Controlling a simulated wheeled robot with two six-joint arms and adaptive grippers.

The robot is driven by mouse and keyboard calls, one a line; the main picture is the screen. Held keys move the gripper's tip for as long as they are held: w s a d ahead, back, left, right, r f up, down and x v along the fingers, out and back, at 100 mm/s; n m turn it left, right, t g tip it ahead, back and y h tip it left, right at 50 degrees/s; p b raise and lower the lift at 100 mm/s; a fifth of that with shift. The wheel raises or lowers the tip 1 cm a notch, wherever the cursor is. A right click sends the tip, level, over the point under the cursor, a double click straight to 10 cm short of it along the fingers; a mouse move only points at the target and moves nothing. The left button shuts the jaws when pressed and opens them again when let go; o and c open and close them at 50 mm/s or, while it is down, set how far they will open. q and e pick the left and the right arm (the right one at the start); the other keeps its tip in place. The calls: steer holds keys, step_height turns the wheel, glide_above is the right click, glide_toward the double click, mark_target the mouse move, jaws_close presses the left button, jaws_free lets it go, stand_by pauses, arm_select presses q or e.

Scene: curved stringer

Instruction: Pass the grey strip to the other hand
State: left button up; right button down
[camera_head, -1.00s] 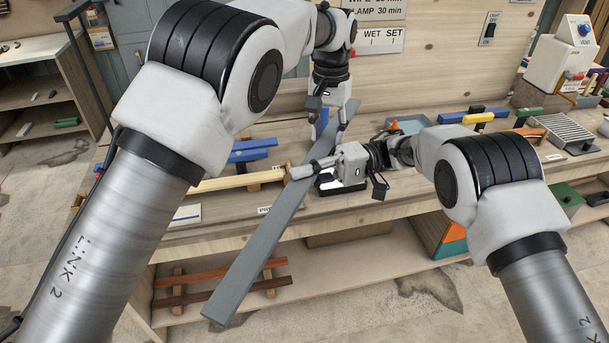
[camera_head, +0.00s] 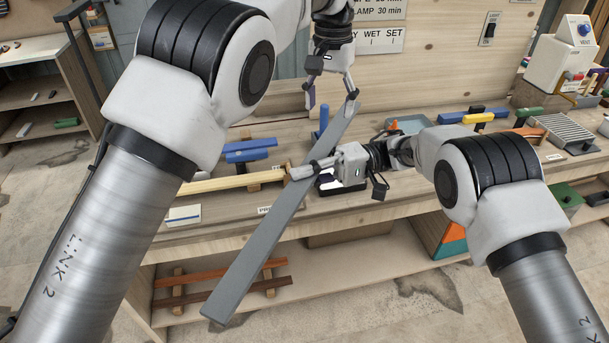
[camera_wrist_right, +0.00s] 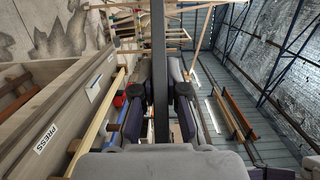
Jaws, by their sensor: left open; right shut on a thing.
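The long grey strip (camera_head: 262,243) slants from beside the upper middle of the head view down to the lower left, where its near end hangs out past the bench front. My right gripper (camera_head: 308,170) is shut on it at about its upper-middle part. In the right wrist view the strip (camera_wrist_right: 160,75) stands as a dark bar between the two fingers of my right gripper (camera_wrist_right: 160,110). My left gripper (camera_head: 330,101) is open above the strip's far end, with its fingers spread. One finger overlaps the strip's end in the picture; I cannot tell whether they touch.
The workbench (camera_head: 225,208) runs below the strip. Blue blocks (camera_head: 250,150) and a pale wooden bar (camera_head: 230,181) lie left of my right gripper. A blue upright peg (camera_head: 323,118) stands near the strip's far end. Brown bars (camera_head: 190,298) rest on the lower shelf.

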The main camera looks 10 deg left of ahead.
arm_select(q)
step_height(320, 180, up, 5)
steer(key=w+a+f+n, duration=0.1)
steer(key=a+f, duration=0.3)
steer(key=f, duration=0.5)
steer(key=w+a+f, duration=0.1)
steer(key=a+f, duration=0.4)
steer(key=f, duration=0.4)
steer(key=s+a+f+n, duration=0.15)
steer(key=s+f, duration=0.25)
steer(key=f, duration=0.6)
steer(key=s+a+f, duration=0.2)
steer(key=s+f, duration=0.1)
steer(key=f, duration=0.6)
steer(key=s+a+f, duration=0.3)
steer(key=s+f, duration=1)
steer(key=s, duration=0.4)
steer(key=s+a, duration=0.1)
steer(key=s, duration=1.7)
steer(key=shift+s+r, duration=0.2)
steer(key=shift+r, duration=0.25)
